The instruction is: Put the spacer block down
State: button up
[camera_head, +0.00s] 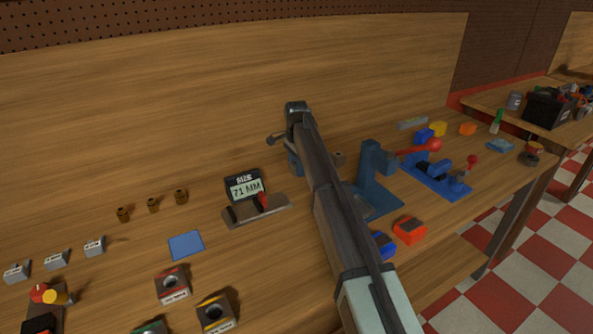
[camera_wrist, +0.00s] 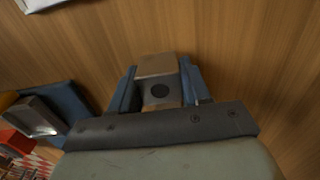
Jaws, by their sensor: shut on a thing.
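In the wrist view, my gripper (camera_wrist: 159,78) has its two blue fingers closed on the sides of a spacer block (camera_wrist: 157,65). The block has a tan-grey top and a grey face with a dark round hole. In the head view, my gripper (camera_head: 294,163) is mostly hidden behind my arm, and I cannot make out the held block there. Wood tabletop lies beyond the block; I cannot tell whether the block touches it. Three labelled grey blocks (camera_head: 56,259) stand in a row at the far left. A flat blue square (camera_head: 186,245) lies on the table.
A size gauge (camera_head: 245,187) reading 71 MM stands left of my arm. A blue press-like fixture (camera_head: 375,178) and a blue base with red-knobbed levers (camera_head: 440,175) stand to the right. Several small brown cylinders (camera_head: 153,205) stand at left. Bare wood lies between the gauge and my gripper.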

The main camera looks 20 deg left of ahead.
jog(key=shift+f, duration=0.85)
jog(key=shift+f, duration=0.1)
jog(key=o, duration=1.2)
notch_tip(320, 180, up, 12)
jog(key=shift+r, duration=0.15)
